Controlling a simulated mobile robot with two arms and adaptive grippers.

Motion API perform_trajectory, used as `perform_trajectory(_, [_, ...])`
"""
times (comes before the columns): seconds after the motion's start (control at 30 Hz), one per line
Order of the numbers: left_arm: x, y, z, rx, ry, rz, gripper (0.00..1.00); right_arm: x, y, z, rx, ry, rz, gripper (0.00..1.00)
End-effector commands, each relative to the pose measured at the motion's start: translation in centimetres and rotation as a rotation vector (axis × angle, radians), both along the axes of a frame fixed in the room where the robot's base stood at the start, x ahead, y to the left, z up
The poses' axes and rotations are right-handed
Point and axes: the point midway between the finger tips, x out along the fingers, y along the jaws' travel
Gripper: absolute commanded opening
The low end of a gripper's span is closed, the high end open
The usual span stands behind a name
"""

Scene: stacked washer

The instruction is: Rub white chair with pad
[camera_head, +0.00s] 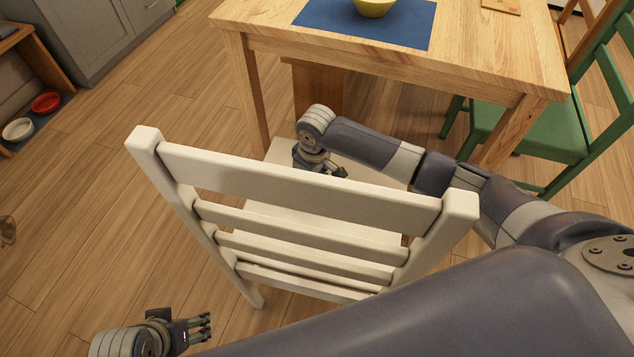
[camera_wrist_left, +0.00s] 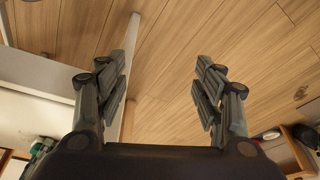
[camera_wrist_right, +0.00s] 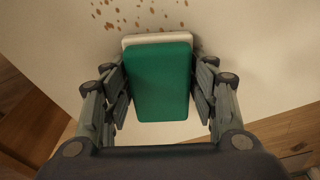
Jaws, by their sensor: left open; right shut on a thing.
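The white chair (camera_head: 290,188) stands with its slatted back toward me and its seat by the table. My right arm reaches round the chair's right side to the seat. My right gripper (camera_wrist_right: 159,95) is shut on a green pad (camera_wrist_right: 158,82) with a white layer under it. The pad is over the white seat (camera_wrist_right: 225,35), where several brown spots show at the upper left; I cannot tell if it touches. In the head view the chair back partly hides this gripper (camera_head: 330,172). My left gripper (camera_head: 203,327) is open and empty, low to the left of the chair.
A wooden table (camera_head: 480,60) with a blue mat (camera_head: 405,28) and yellow bowl (camera_head: 375,7) stands behind the chair. A green chair (camera_head: 545,130) is at right. Two bowls, one red (camera_head: 46,102), sit at far left. The floor at left is mostly clear.

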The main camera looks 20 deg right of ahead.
Motion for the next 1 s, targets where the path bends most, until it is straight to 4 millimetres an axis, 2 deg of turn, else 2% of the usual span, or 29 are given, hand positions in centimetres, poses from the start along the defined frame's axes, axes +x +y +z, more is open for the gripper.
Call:
perform_trajectory(0.23, [0.6, -0.1, -0.2, -0.002, -0.007, -0.001, 0.62, 0.0, 0.3, 0.0, 0.002, 0.002, 0.000, 0.28])
perform_trajectory(0.3, [0.8, -0.4, -1.3, -0.005, 0.003, -0.002, 0.62, 0.0, 0.3, 0.1, 0.002, 0.001, 0.000, 0.28])
perform_trajectory(0.6, [1.0, -0.4, -3.9, -0.002, 0.019, -0.003, 0.62, 0.1, 0.2, 0.3, 0.001, -0.001, 0.000, 0.28])
perform_trajectory(0.87, [1.1, -0.4, -4.8, -0.001, 0.023, -0.004, 0.62, 0.1, 0.1, 0.3, 0.000, 0.000, 0.000, 0.28])
perform_trajectory(1.0, [1.1, -0.4, -6.0, -0.001, 0.032, -0.005, 0.62, -0.2, -0.2, 0.3, 0.000, 0.001, -0.001, 0.28])
